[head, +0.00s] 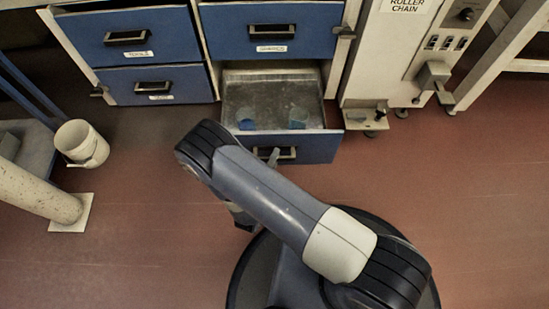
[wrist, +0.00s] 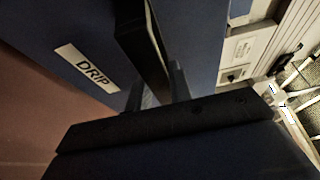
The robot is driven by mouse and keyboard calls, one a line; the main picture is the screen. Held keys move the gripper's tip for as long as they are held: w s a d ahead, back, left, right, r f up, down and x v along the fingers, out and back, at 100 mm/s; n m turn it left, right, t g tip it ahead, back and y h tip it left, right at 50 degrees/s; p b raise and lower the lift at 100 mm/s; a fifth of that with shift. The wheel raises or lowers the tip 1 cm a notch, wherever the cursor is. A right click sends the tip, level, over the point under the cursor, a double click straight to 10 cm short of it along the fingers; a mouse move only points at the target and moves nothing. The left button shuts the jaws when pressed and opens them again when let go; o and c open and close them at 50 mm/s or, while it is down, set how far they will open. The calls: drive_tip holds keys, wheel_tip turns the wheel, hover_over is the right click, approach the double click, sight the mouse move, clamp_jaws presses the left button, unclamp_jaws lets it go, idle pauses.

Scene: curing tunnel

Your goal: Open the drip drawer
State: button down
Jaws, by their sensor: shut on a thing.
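The drip drawer (head: 317,146) is the lower right drawer of the blue cabinet. It stands pulled out, and its grey metal inside shows. In the wrist view its blue front carries a white label reading DRIP (wrist: 88,68). Its dark bar handle (head: 288,153) is on the front, and the handle also shows in the wrist view (wrist: 138,38). My gripper (head: 273,157) is at the handle and shut on it. In the wrist view the fingers (wrist: 160,88) meet the handle; their tips are partly hidden.
Two small blue things (head: 298,118) lie in the drawer. Shut drawers (head: 152,85) are to the left and above. A white machine (head: 385,60) stands to the right. A white bucket (head: 82,143) and a post (head: 40,195) are at left. Red floor is clear at right.

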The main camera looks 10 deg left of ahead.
drive_tip(key=shift+s, duration=0.15)
drive_tip(key=c, duration=1.3)
unclamp_jaws()
